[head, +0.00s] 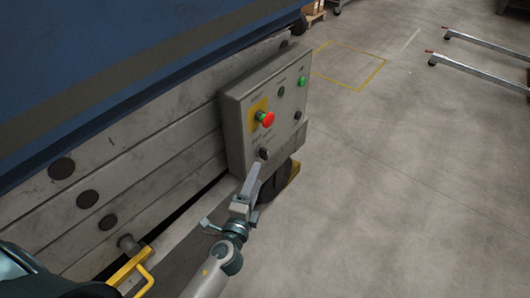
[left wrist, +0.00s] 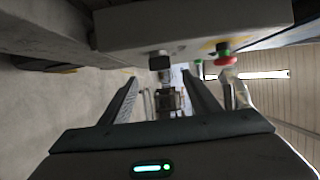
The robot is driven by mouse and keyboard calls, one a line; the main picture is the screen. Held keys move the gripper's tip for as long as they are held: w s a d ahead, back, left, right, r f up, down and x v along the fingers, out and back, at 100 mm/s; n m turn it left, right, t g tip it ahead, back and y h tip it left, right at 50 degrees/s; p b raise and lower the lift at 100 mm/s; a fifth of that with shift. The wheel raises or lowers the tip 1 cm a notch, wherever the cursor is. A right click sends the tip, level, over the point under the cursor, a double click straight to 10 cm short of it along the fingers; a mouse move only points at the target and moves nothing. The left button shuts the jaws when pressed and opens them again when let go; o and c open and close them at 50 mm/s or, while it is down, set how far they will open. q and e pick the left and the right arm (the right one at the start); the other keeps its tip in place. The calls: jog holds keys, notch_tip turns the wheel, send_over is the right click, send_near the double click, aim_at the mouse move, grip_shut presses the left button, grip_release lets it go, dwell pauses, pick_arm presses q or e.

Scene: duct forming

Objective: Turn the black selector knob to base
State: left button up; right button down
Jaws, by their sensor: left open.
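The grey control box (head: 237,125) is mounted on the side of the blue and grey machine. A black knob (head: 264,153) sits low on its face, below the red mushroom button. My left gripper (head: 256,168) is open and empty, its fingertips just below this knob in the head view. In the left wrist view the black knob (left wrist: 160,60) shows just beyond the fingertips, between the two fingers. I cannot tell whether they touch it. A second black knob (head: 297,115) is at the right of the panel. The knob markings are too small to read.
A red mushroom button (head: 266,118) on a yellow plate sits above the lower knob. A lit green button (head: 302,81) is at the upper right of the panel. A yellow bracket (head: 130,270) is at lower left.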

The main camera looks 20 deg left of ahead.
aim_at(265, 156)
pick_arm(q)
jog(key=w, duration=0.9)
jog(key=shift+w+a+p, duration=0.2)
jog(key=shift+w+p, duration=0.1)
jog(key=shift+w, duration=0.6)
pick_arm(e)
jog(key=shift+s+d+f+g, duration=0.1)
jog(key=shift+s+d+g, duration=0.3)
jog(key=shift+d, duration=0.15)
jog(key=shift+h, duration=0.3)
pick_arm(q)
jog(key=c, duration=1.1)
jog(key=shift+o, duration=0.2)
pick_arm(e)
jog(key=shift+d, duration=0.1)
